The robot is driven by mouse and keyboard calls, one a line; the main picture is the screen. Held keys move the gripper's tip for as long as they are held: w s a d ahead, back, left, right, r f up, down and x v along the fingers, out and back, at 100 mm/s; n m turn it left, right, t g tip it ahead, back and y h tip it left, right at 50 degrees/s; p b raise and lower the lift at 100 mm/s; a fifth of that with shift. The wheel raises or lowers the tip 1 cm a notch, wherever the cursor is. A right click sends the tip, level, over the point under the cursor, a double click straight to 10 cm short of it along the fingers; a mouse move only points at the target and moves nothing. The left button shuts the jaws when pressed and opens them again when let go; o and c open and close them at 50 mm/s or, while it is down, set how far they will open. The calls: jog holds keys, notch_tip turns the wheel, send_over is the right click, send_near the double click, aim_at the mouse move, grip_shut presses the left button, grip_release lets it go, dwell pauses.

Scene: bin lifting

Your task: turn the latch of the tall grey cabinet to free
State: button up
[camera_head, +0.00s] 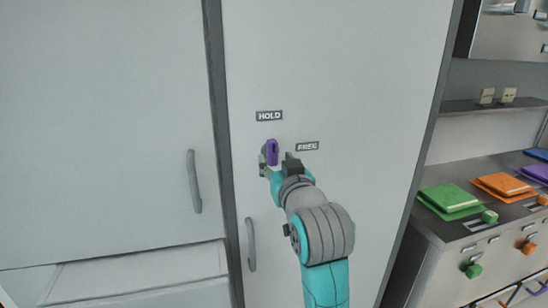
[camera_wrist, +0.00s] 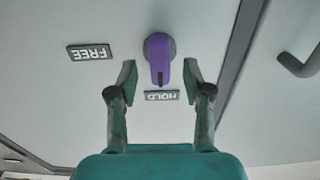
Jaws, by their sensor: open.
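The purple latch (camera_head: 271,151) is on the tall grey cabinet (camera_head: 340,70), below the HOLD label (camera_head: 269,116) and left of the FREE label (camera_head: 307,147). Its handle points up toward HOLD. In the wrist view, which is turned over, the latch (camera_wrist: 158,56) points down at the HOLD label (camera_wrist: 161,96), and the FREE label (camera_wrist: 90,52) is at the left. My gripper (camera_head: 277,160) is open in front of the latch. In the wrist view my gripper (camera_wrist: 160,80) has one finger on each side of the latch's handle, with gaps showing; contact is not visible.
A grey door handle (camera_head: 251,245) is below and left of the latch; another (camera_head: 194,181) is on the left-hand cabinet. At the right, a counter holds a green stack (camera_head: 450,199) and an orange stack (camera_head: 503,185). The door around the latch is clear.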

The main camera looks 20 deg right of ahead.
aim_at(272, 152)
jog(key=shift+w, duration=1.45)
grip_shut()
